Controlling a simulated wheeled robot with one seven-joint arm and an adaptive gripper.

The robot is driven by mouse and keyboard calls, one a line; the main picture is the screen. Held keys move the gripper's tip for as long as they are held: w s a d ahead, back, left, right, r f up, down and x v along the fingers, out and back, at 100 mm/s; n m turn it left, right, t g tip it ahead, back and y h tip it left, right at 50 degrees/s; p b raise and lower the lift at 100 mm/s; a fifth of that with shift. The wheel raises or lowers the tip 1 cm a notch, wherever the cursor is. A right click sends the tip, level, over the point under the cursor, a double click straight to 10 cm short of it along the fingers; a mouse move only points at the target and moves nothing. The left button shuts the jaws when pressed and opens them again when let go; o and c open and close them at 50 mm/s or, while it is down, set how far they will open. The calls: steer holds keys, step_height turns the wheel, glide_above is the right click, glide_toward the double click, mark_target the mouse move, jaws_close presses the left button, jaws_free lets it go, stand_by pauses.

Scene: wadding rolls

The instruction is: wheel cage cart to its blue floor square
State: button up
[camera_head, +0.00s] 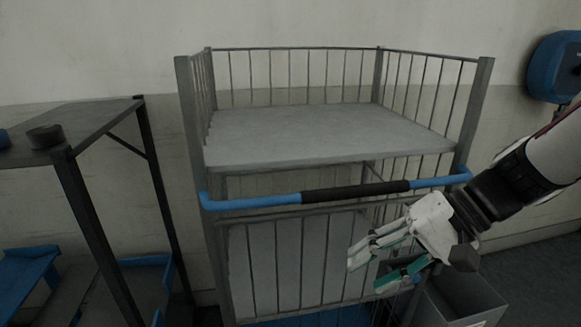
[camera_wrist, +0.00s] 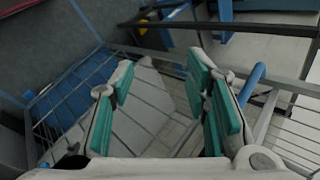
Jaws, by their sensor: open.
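The grey wire cage cart (camera_head: 320,135) stands upright in the middle of the head view. Its blue push handle (camera_head: 250,201) with a black grip (camera_head: 355,191) crosses the near side. My gripper (camera_head: 366,274) is open and empty, below and in front of the grip's right end, apart from the handle. In the wrist view, my gripper (camera_wrist: 160,78) has its green-padded fingers spread, with cage wires beyond. A blue surface (camera_head: 320,317) shows low behind the cart's bars; I cannot tell whether it is the floor square or part of the cart.
A dark metal rack (camera_head: 85,122) with blue trays (camera_head: 28,275) stands close on the cart's left. A grey open bin (camera_head: 460,300) is at the lower right, near my gripper. A blue wall unit (camera_head: 555,66) hangs at the right. A wall is behind the cart.

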steer(key=w+d+r+m+t+y, duration=0.1)
steer(key=w+d+m+t+y, duration=0.15)
steer(key=w, duration=0.25)
steer(key=m+t+y+p, duration=0.2)
steer(key=m+t, duration=0.1)
steer(key=t, duration=0.3)
glide_toward(357, 194)
steer(key=shift+n, duration=0.25)
steer(key=x, duration=1.1)
steer(key=shift+w+a+f, duration=0.1)
steer(key=shift+w+a, duration=0.05)
steer(key=shift+a, duration=0.15)
jaws_close()
